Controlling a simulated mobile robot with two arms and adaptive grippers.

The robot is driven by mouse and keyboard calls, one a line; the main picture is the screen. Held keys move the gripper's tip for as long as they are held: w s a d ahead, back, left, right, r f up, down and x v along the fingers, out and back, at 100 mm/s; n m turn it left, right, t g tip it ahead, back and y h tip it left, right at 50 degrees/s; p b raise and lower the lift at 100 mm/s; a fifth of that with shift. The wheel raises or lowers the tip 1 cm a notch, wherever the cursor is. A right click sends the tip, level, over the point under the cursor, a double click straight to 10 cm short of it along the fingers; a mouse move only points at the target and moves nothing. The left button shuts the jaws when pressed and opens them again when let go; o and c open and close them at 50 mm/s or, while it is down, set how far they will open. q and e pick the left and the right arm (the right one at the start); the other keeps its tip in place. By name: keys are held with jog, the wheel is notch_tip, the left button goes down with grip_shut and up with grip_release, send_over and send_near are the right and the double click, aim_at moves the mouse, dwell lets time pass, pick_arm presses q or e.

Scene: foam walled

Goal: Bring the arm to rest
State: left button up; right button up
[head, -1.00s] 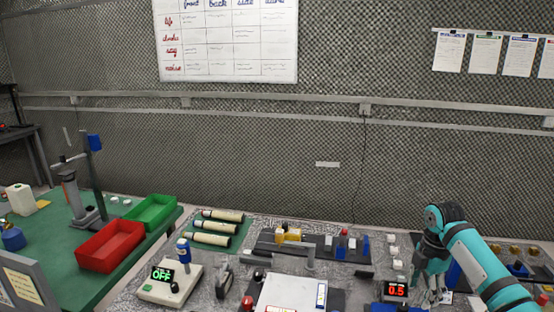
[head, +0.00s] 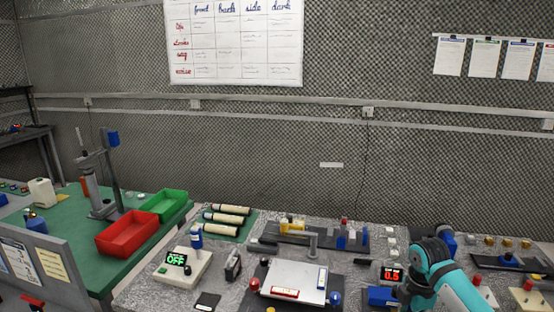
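One arm of mine, teal and dark grey, comes in from the lower right of the head view. Its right gripper (head: 402,293) is at the lower end of the dark wrist, beside a blue block (head: 380,296) and just below a small box with a red 0.5 display (head: 391,275). The fingers are mostly hidden by the wrist and arm, so I cannot tell whether they are open or hold anything. My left gripper is not in view.
A green table at the left bears red (head: 127,234) and green (head: 164,205) trays. The wall stands behind.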

jog(key=s+a+f+m+t+y, duration=0.1)
jog(key=s+a+f+m, duration=0.2)
jog(key=s+a+f, duration=0.4)
jog(key=s+a+f+m, duration=0.35)
jog(key=s+a, duration=0.25)
jog(key=s, duration=0.3)
jog(key=s+d+r+m+t, duration=0.1)
jog(key=s+r+m, duration=0.1)
jog(key=s+m, duration=0.45)
jog(key=s+r+m+t, duration=0.15)
jog(key=s+m, duration=0.25)
jog(key=s, duration=0.6)
notch_tip(320, 180, down, 26)
jog(key=g+b, duration=0.1)
jog(key=b, duration=0.2)
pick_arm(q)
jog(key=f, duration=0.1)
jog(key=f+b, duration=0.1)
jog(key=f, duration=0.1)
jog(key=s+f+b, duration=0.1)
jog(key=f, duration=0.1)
pick_arm(e)
jog(key=s+d+f+g, duration=0.1)
jog(key=s+d+f, duration=0.1)
jog(key=s+f, duration=1.6)
notch_tip(320, 180, down, 2)
jog(key=shift+s+d+f+g+h, duration=0.2)
jog(key=shift+d+f+g+h, duration=0.1)
jog(key=shift+d+g, duration=0.1)
